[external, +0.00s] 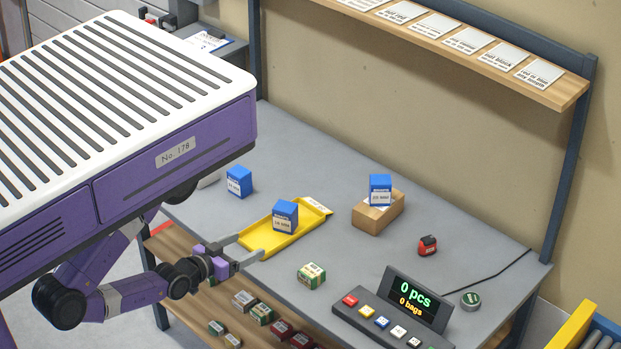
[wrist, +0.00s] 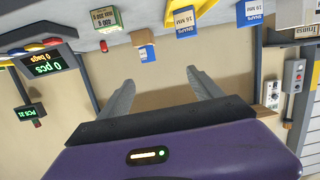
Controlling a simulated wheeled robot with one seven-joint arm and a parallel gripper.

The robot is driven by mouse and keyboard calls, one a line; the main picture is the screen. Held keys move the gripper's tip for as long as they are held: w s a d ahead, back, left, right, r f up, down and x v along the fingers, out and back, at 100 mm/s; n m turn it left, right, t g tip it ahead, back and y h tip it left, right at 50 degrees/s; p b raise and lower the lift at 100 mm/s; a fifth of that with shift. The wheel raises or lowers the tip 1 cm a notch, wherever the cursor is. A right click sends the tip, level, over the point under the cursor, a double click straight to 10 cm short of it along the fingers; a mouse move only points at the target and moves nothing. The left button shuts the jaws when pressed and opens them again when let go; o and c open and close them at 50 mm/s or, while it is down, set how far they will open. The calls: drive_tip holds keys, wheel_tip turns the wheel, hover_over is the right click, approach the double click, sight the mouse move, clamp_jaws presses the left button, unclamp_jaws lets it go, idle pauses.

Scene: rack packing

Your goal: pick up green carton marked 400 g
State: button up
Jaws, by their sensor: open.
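A green carton (external: 311,275) with a pale label stands on the grey table, right of the yellow tray. In the wrist view, a green and red carton (wrist: 106,18) shows upside down at the top, its label seeming to read 400 g. My gripper (external: 251,245) is open and empty at the near edge of the table, to the left of the carton and apart from it. Both fingers (wrist: 160,78) show in the wrist view with only the wall between them.
A yellow tray (external: 256,239) holding a blue box (external: 285,215) lies just beyond my gripper. Another blue box (external: 239,181) stands left; one (external: 380,190) sits on a wooden block (external: 375,215). A button panel (external: 352,316) and display are at right. More cartons lie on the lower shelf.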

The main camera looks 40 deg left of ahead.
drive_tip(key=w+d+f, duration=0.5)
drive_tip(key=w+d, duration=0.1)
drive_tip(key=w, duration=0.1)
drive_tip(key=m+g+h+p, duration=0.1)
drive_tip(key=g, duration=0.1)
approach(312, 270)
drive_tip(key=shift+w+d+f, duration=0.15)
drive_tip(key=shift+w+f, duration=0.55)
drive_tip(key=shift+w, duration=0.25)
drive_tip(key=shift+x, duration=1.3)
drive_tip(key=x, duration=0.1)
drive_tip(key=p+x, duration=0.1)
drive_tip(key=x, duration=0.1)
drive_tip(key=shift+w+r, duration=0.15)
drive_tip(key=shift+w, duration=0.35)
drive_tip(key=shift+w+f, duration=0.3)
drive_tip(key=shift+w, duration=0.2)
drive_tip(key=shift+c, duration=0.2)
clamp_jaws()
